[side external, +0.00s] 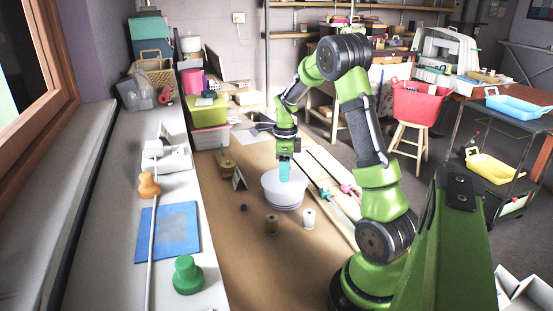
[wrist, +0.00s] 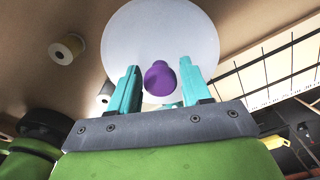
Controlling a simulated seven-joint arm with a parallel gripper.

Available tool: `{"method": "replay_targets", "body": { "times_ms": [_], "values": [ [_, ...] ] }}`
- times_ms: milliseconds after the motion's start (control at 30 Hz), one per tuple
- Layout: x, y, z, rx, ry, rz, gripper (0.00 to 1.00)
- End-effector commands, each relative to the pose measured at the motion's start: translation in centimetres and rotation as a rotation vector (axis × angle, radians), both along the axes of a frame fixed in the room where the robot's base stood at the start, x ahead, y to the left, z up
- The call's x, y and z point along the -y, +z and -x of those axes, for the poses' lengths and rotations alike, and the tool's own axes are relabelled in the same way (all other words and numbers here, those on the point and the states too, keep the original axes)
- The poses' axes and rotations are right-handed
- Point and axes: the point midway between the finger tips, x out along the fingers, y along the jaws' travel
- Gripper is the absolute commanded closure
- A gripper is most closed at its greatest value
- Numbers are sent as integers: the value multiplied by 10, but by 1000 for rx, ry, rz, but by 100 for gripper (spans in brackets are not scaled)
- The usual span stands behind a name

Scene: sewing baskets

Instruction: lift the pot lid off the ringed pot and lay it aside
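The pot (side external: 284,203) is a pale, round vessel standing on the brown work table. The pot lid (side external: 270,182), pale and flat, covers its top. In the wrist view the lid (wrist: 130,38) is a whitish disc with a purple knob (wrist: 160,78). My gripper (side external: 284,178) is right above the lid, pointing down. In the wrist view its two teal fingers (wrist: 159,68) stand apart on either side of the knob, with a gap on each side. It holds nothing. The fingers hide the knob in the side view.
Two thread spools, one brown (side external: 272,224) and one white (side external: 308,218), stand in front of the pot. A small dark ball (side external: 243,208) and a folded card (side external: 239,179) are to its left. Long pale boards (side external: 330,170) lie to the right. The front tabletop is clear.

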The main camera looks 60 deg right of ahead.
Motion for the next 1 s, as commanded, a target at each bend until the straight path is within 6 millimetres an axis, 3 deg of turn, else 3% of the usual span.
{"method": "replay_targets", "body": {
  "times_ms": [33, 267, 667, 933, 1000],
  "values": [
    [0, 0, 0, 0, 0, 0, 60],
    [0, 0, 0, 0, 0, 1, 95],
    [1, 6, 0, 2, 0, 1, 96],
    [1, 37, -1, 4, 1, 4, 96],
    [-8, 38, 9, 1, 1, 1, 96]
  ]
}}
